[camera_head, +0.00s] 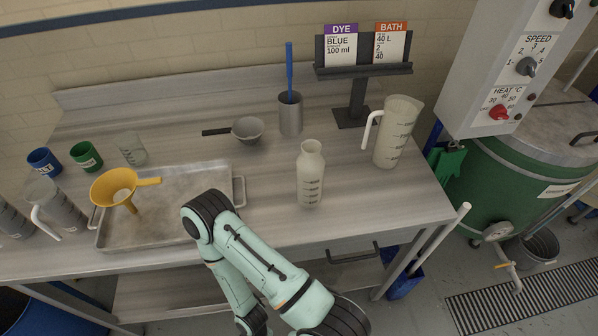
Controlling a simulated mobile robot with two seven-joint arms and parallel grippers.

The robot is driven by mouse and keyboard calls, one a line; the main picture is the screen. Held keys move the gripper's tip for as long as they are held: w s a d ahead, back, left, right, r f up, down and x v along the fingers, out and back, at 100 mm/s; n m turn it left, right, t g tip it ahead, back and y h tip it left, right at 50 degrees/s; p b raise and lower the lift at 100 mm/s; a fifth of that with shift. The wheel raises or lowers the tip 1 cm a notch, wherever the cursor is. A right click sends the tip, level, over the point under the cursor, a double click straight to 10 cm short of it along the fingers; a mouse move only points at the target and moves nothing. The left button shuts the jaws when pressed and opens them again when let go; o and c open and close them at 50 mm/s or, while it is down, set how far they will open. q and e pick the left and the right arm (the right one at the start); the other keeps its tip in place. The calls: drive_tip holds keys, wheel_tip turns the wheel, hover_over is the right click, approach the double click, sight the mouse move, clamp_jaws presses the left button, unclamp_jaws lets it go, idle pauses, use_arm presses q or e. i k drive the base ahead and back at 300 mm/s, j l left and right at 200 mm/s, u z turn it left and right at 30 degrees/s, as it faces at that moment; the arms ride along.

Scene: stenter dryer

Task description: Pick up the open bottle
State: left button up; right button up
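The open bottle (310,178) is a translucent whitish bottle with dark graduation marks and a narrow neck without a visible cap. It stands upright on the metal table (270,215), right of the middle. Nothing is touching it. One of my arms, mint green with dark joints, bends over the table's front edge to the left of and nearer than the bottle. No gripper fingers show, so neither gripper is in view.
A tray (170,236) with a yellow funnel (114,184) lies left. A large jug (397,132) stands right of the bottle. Behind are a metal cup (291,116) with a blue stick, a small pan (248,129) and a card stand (357,95). The right has a green drum (510,190).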

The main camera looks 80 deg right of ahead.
sight(310, 163)
drive_tip(key=z, duration=2.7)
drive_tip(key=i+l, duration=0.05)
drive_tip(key=l, duration=0.05)
